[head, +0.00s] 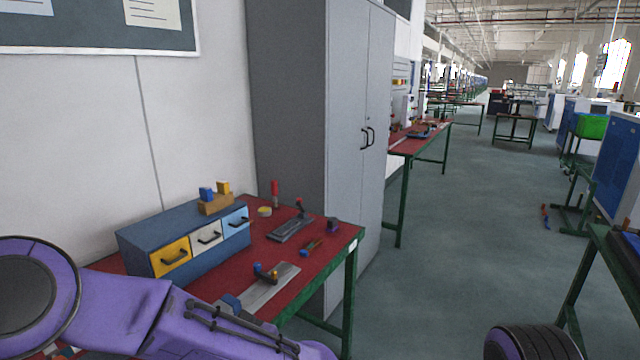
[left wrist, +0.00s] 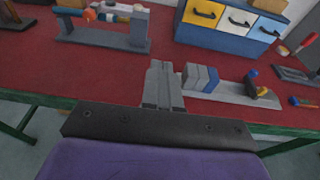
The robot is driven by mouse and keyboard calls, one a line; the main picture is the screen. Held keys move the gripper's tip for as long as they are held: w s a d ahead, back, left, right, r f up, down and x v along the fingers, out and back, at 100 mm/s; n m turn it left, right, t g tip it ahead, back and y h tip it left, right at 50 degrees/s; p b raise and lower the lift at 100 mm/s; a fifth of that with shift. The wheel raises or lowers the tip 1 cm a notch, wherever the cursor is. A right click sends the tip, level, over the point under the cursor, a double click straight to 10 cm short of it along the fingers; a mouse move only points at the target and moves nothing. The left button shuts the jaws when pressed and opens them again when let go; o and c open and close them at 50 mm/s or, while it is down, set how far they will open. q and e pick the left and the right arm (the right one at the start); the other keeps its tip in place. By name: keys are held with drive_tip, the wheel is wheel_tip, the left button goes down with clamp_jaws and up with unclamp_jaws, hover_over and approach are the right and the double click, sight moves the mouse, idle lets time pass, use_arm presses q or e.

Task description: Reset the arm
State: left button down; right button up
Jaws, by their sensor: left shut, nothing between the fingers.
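My left arm (head: 200,318), purple, reaches in from the lower left of the head view, over the near side of the red table (head: 330,236). Its gripper is not visible there. In the left wrist view the left gripper (left wrist: 164,66) is shut and empty, with its grey fingers together over the red table top. Just to the right of the fingers are grey blocks (left wrist: 200,78) by a flat metal plate tool (left wrist: 240,94) with a blue and yellow handle. I cannot tell whether the fingers touch the blocks. My right gripper is not in view.
A blue drawer box (head: 205,268) with yellow, white and light blue drawers stands at the table's back. A grey vise-like tool (left wrist: 105,36) lies left of the fingers. A grey cabinet (head: 300,110) stands behind the table. The floor (head: 440,260) to the right is open.

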use_arm(q)
drive_tip(key=w+d+f+m+t+h, duration=0.3)
drive_tip(key=m+t+h, duration=0.15)
drive_tip(key=m, duration=0.95)
wheel_tip(320, 180, down, 13)
drive_tip(key=s+a+m+h, duration=0.2)
drive_tip(key=m+h, duration=0.3)
drive_tip(key=m, duration=1)
drive_tip(key=s+a+f+m+g+h, duration=0.2)
drive_tip(key=s+a+f+m+g, duration=0.2)
drive_tip(key=s+f+m, duration=0.55)
drive_tip(key=s+a+f+m+g, duration=0.1)
drive_tip(key=s+a+f, duration=0.3)
drive_tip(key=s, duration=0.5)
drive_tip(key=s+a+f+m+g+y, duration=0.1)
drive_tip(key=s+a+f+g, duration=0.3)
drive_tip(key=s, duration=0.6)
drive_tip(key=shift+a+f+m, duration=0.35)
drive_tip(key=shift+a+f, duration=0.3)
drive_tip(key=shift+a, duration=0.1)
drive_tip(key=shift+s+y, duration=0.1)
drive_tip(key=shift+y, duration=0.15)
